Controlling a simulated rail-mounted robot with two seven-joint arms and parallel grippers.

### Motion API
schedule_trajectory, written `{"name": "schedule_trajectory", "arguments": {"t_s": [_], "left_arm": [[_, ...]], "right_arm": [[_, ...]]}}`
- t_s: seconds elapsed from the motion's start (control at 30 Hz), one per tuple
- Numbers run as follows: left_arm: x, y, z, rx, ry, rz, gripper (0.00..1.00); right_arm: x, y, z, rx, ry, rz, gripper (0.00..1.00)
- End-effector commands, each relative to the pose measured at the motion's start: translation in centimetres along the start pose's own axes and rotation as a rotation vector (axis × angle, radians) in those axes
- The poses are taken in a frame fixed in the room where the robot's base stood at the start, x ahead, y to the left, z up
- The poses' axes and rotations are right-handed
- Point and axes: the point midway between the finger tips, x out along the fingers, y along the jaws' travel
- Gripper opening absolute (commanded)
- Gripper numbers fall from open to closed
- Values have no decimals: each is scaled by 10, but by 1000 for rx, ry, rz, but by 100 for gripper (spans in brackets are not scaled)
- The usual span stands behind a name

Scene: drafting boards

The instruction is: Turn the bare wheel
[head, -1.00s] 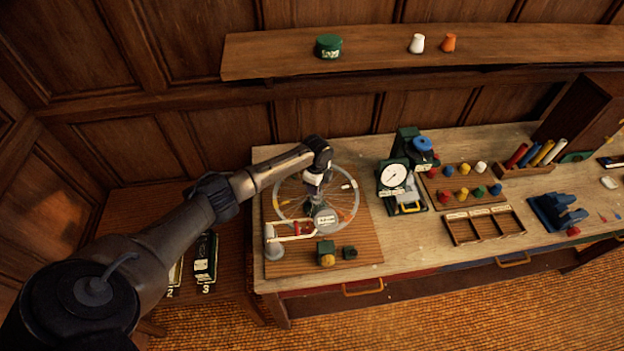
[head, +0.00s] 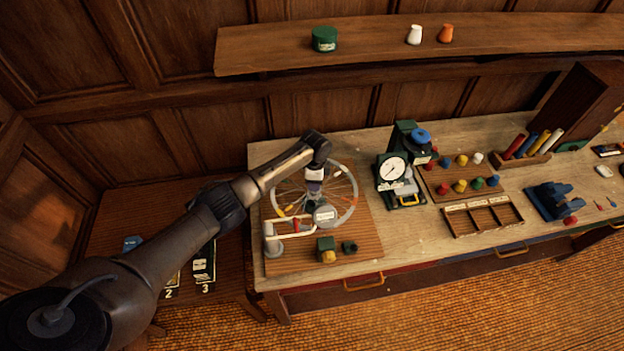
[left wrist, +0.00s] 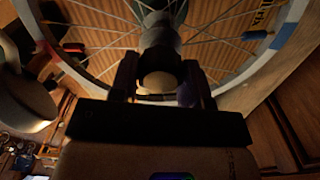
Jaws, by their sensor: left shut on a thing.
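The bare spoked wheel (head: 355,190) stands on a brown slatted board (head: 360,245) at the left end of the bench, with coloured marks on its pale rim. My left arm reaches over it from the left, and my left gripper (head: 314,186) is at the wheel's middle. In the left wrist view, the gripper (left wrist: 160,82) has a finger on each side of the hub's round pale end (left wrist: 158,80) and is shut on it. Spokes and rim (left wrist: 285,50) spread behind. The wrist hides part of the wheel in the head view. My right gripper is not in view.
A white-framed stand with a grey round foot (head: 272,247) and a small green block with a yellow knob (head: 327,250) sit in front of the wheel. A dial gauge (head: 392,168) stands to the right. A shelf (head: 370,50) runs above.

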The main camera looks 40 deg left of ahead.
Motion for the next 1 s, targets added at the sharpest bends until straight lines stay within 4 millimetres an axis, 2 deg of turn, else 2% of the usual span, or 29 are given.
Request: {"name": "schedule_trajectory", "arguments": {"t_s": [0.2, 0.23, 0.47, 0.77, 0.87, 1.0], "left_arm": [[-1, 0, 0, 0, 1, 0, 1], [-1, 0, 0, 0, 1, 0, 45], [-1, 0, 0, 1, 0, 0, 67], [-2, 0, 0, 1, 0, 0, 69], [-10, -1, 0, 1, 1, -2, 69], [-33, -1, 0, 3, 1, -3, 69]], "right_arm": [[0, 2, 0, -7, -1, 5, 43], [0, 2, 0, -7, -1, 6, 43], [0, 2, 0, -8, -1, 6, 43], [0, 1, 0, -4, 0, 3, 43], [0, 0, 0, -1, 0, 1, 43], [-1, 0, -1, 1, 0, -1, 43]]}}
